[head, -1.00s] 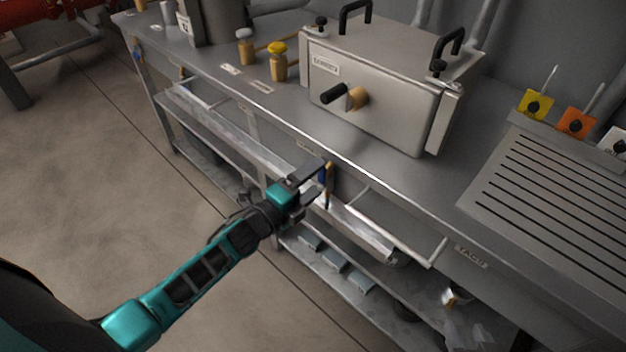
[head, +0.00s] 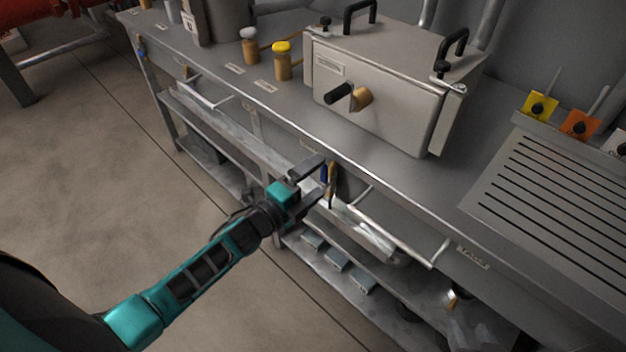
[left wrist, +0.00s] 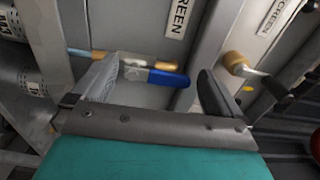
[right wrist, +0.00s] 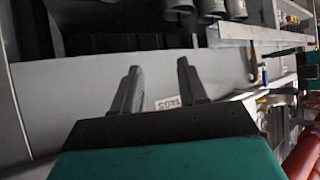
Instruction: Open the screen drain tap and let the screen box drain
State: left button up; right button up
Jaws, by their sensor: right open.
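The screen box (head: 385,100) is a grey lidded box on the bench, with a brass fitting and black handle (head: 340,93) on its front. Below the bench edge hangs a small brass tap with a blue handle (head: 323,173). In the left wrist view the blue handle (left wrist: 168,77) lies crosswise, in line with its brass body, under a SCREEN label (left wrist: 179,18). My left gripper (head: 323,180) is open, its fingers on either side of the blue handle. Contact cannot be told. My right gripper (right wrist: 157,85) is open and empty, outside the head view.
Two brass valves, one yellow-topped (head: 282,60), stand left of the box. A slotted grey panel (head: 550,190) lies to the right. Metal rails (head: 395,235) and a lower shelf with small boxes (head: 335,260) are under the bench. The floor (head: 100,200) at left is clear.

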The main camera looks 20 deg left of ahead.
pick_arm(q)
jog(key=shift+s, duration=0.1)
pick_arm(e)
jog(key=shift+w+r, duration=0.15)
pick_arm(q)
jog(key=p+v, duration=0.1)
jog(key=v, duration=1.1)
jog(key=shift+s, duration=0.35)
pick_arm(e)
jog(key=shift+s+d, duration=0.25)
jog(key=shift+s, duration=0.2)
pick_arm(q)
jog(key=shift+a, duration=0.15)
pick_arm(e)
jog(key=shift+w+r, duration=0.15)
jog(key=shift+w, duration=0.1)
pick_arm(q)
jog(key=s+d+n+g+y+p, duration=0.4)
jog(key=s+d+n+g+p, duration=0.2)
jog(key=n, duration=1.3)
jog(key=shift+s+d, duration=0.45)
jog(key=shift+d, duration=0.4)
pick_arm(e)
jog(key=r, duration=0.1)
jog(key=d+r, duration=0.1)
jog(key=s+r, duration=0.1)
jog(key=shift+d+h, duration=0.3)
jog(key=shift+d, duration=0.05)
